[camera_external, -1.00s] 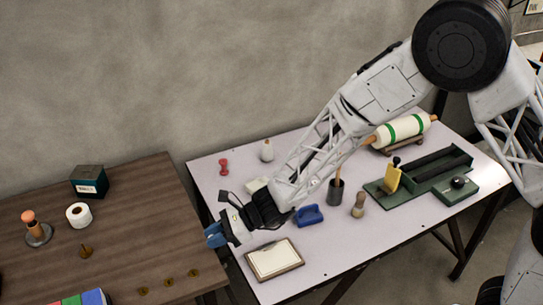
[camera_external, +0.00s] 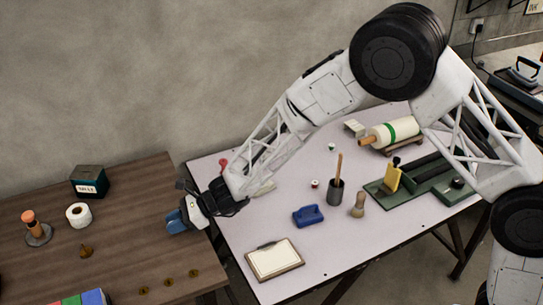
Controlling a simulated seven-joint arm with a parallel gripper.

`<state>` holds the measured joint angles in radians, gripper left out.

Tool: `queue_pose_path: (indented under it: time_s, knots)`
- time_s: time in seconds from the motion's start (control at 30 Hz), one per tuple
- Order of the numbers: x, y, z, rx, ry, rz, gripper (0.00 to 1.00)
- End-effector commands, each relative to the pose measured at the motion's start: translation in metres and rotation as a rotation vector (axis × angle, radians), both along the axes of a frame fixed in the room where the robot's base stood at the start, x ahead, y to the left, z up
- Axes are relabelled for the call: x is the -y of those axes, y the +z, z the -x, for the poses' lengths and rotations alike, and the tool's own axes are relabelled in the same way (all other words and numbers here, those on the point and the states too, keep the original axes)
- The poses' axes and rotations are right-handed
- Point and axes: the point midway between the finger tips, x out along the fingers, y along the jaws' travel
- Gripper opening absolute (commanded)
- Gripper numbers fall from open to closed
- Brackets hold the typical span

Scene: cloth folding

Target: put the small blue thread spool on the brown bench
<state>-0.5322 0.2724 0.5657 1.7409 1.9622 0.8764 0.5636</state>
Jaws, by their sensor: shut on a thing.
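The brown bench (camera_external: 130,220) stands at the left, beside the light table. My gripper (camera_external: 174,226) is shut and points left, over the bench's right-hand part. Blue shows at its fingertips. I cannot separate the small blue thread spool from the blue fingers at this size, but the jaws are closed on it. The gripper looks a little above the bench top; the exact height is hard to tell.
On the bench are a dark box (camera_external: 88,181), a white roll (camera_external: 78,215), an orange-topped stand (camera_external: 37,228), a brown cone-like thing (camera_external: 85,251) and several brass discs (camera_external: 168,282). The light table (camera_external: 330,250) holds a clipboard (camera_external: 274,259) and a blue tool (camera_external: 308,216).

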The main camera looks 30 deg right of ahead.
Motion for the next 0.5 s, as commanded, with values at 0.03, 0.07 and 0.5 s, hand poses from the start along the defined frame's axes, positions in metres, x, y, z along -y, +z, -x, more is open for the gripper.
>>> queue_pose_path:
  time_s: [0.03, 0.07, 0.5]
  knots:
    - [-0.004, -0.001, -0.005, 0.000, 0.000, 0.000, 0.02]
    - [-0.006, -0.002, -0.007, 0.000, 0.001, 0.000, 0.02]
    - [-0.014, -0.002, -0.018, 0.001, 0.001, 0.000, 0.02]
